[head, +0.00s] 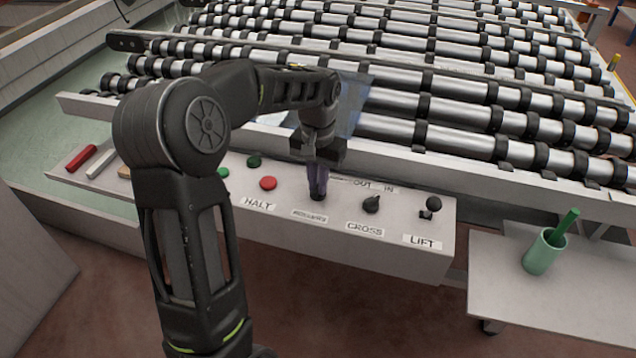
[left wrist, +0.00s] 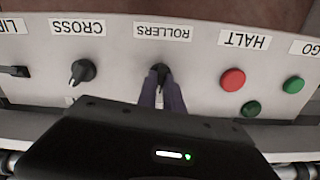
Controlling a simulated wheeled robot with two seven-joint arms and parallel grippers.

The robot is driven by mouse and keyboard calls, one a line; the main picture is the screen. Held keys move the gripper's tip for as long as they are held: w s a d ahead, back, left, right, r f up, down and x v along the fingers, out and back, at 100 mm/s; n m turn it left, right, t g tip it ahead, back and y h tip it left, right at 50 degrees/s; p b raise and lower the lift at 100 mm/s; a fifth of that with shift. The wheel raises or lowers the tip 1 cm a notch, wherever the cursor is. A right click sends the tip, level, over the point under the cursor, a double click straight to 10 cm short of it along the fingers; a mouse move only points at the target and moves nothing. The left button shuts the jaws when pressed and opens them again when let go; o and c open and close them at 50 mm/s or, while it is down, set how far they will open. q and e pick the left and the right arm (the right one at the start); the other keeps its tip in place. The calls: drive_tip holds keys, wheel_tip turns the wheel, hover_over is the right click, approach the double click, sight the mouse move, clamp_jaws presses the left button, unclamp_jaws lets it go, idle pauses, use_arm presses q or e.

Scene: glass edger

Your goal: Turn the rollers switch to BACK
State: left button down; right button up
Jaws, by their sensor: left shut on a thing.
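The rollers switch (left wrist: 160,70) is a small black knob above its ROLLERS label on the pale control panel. In the left wrist view it sits between the tips of my left gripper (left wrist: 161,80). In the head view my left gripper (head: 318,190) comes down onto the knob from above, its dark purple fingers shut on it. The fingers hide most of the knob, so which way it points cannot be told. The ROLLERS label (head: 309,216) lies just in front of it. My right gripper is not in view.
The CROSS knob (head: 371,204) and LIFT lever (head: 430,207) stand to the right on the panel. The red HALT button (head: 268,183) and green buttons are to the left. Rollers (head: 450,130) lie behind. A side table (head: 570,300) holds a green cup (head: 545,252).

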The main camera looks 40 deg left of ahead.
use_arm(q)
drive_tip(key=n, duration=0.4)
drive_tip(key=shift+n, duration=0.3)
drive_tip(key=n, duration=0.4)
drive_tip(key=shift+b, duration=0.3)
drive_tip(key=c, duration=1.5)
unclamp_jaws()
drive_tip(key=shift+r, duration=0.15)
wheel_tip(320, 180, up, 8)
drive_tip(key=shift+f, duration=0.2)
